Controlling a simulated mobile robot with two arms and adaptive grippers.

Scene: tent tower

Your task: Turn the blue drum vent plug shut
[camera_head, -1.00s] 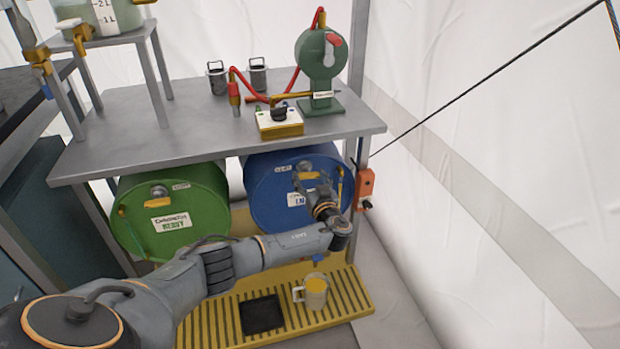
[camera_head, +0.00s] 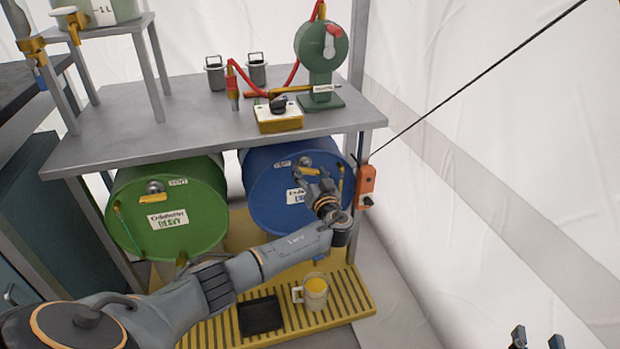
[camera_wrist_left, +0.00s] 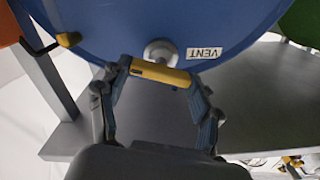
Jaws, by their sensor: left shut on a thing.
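The blue drum (camera_head: 268,205) lies on its side under the bench, its round end facing me. Its vent plug has a yellow bar handle (camera_head: 309,171), near the top of the drum face. In the left wrist view the yellow bar (camera_wrist_left: 160,74) lies slightly tilted below a round grey fitting (camera_wrist_left: 160,53), beside a VENT label (camera_wrist_left: 204,53). My left gripper (camera_head: 308,177) is shut on this bar, one finger at each end. My right gripper (camera_head: 538,340) shows only as two dark fingertips, apart and empty, at the bottom right edge.
A green drum (camera_head: 170,220) lies to the left. A yellow drip tray (camera_head: 345,303) below carries a mug (camera_head: 312,292) and a black pad (camera_head: 261,315). An orange box (camera_head: 366,185) hangs on the bench leg close right of the drum. The bench top (camera_head: 170,137) overhangs the drums.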

